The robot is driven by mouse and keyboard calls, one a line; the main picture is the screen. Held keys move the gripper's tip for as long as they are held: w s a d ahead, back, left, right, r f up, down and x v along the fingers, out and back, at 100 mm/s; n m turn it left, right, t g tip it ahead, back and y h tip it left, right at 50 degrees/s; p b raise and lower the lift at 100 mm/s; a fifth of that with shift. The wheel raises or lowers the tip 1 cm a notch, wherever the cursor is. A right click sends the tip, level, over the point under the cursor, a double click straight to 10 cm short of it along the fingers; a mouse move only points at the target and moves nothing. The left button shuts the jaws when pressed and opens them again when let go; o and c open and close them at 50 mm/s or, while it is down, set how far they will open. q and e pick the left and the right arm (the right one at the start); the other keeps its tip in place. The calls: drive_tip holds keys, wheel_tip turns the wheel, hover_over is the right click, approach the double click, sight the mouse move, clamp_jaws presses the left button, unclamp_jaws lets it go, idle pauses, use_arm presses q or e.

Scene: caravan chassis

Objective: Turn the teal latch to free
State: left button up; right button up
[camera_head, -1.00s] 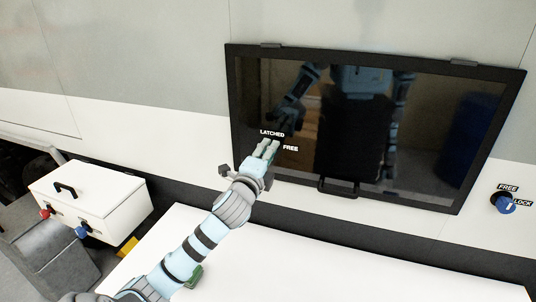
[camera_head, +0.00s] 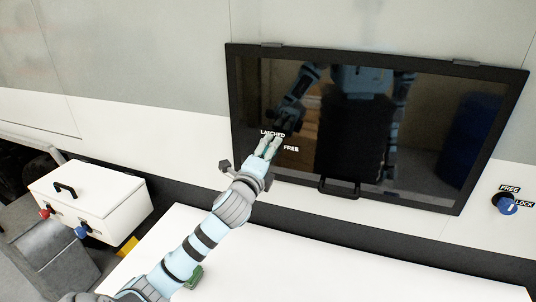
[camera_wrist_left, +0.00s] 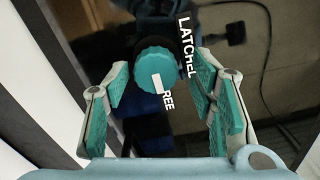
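The teal latch (camera_wrist_left: 155,82) is a round knob with a white pointer mark, on the dark window (camera_head: 455,150). In the left wrist view the mark runs down from the knob's middle beside the FREE label, with LATCHED up to the right. My left gripper (camera_head: 269,146) is at the window's lower left, where its fingers largely hide the latch in the head view. In the left wrist view the gripper (camera_wrist_left: 165,80) is open, one finger on each side of the knob with visible gaps. My right gripper is not directly in view.
The window has a black handle (camera_head: 339,188) at its bottom edge. A blue FREE/LOCK knob (camera_head: 507,205) is on the wall at right. A white table (camera_head: 330,265) lies below, with a green object (camera_head: 194,277) partly behind my arm. A white box (camera_head: 92,200) stands at left.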

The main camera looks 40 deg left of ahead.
use_arm(q)
drive_tip(key=shift+f, duration=0.15)
drive_tip(key=v, duration=1.2)
drive_tip(key=shift+w, duration=0.1)
